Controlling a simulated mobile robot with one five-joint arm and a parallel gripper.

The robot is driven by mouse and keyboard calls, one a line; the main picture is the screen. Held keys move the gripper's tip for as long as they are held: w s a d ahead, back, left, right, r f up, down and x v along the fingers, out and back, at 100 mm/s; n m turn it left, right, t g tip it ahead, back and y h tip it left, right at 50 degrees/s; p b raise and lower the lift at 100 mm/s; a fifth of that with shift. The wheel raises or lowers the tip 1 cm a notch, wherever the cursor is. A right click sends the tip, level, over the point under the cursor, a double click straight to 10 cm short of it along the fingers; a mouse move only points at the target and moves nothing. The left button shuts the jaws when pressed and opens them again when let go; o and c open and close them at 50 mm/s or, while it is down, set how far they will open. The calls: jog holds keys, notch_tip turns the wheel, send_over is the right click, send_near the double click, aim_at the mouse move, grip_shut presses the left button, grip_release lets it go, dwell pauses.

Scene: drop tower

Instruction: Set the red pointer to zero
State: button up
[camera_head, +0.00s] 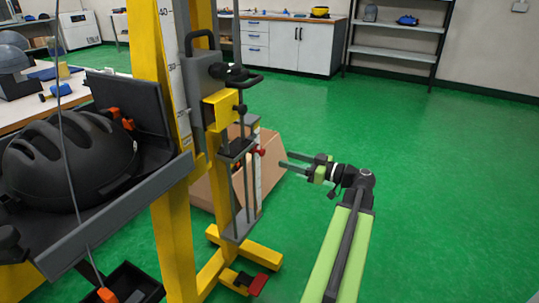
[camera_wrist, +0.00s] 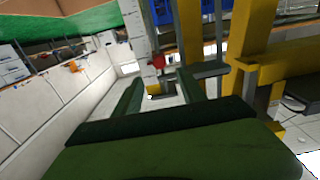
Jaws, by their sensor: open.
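The red pointer (camera_head: 261,152) is a small red knob on the side of a slim vertical white scale (camera_head: 257,175) on the yellow tower (camera_head: 176,240). My gripper (camera_head: 284,160) is open and empty, just right of the pointer, with its fingers level and aimed left toward it. A gap shows between the fingertips and the pointer. In the wrist view the red pointer (camera_wrist: 158,60) lies ahead, between the lines of my two fingers and beyond them. The scale's markings are too small to read, so I cannot tell the pointer's reading.
A black helmet (camera_head: 70,160) sits on a grey carriage at the left. A grey latch block with a handle (camera_head: 205,80) is above the pointer. A cardboard box (camera_head: 272,163) stands behind. The green floor to the right is clear.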

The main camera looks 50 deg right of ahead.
aim_at(264, 152)
jog(key=x, duration=0.8)
jog(key=shift+w, duration=0.25)
grip_shut()
dwell(1.0)
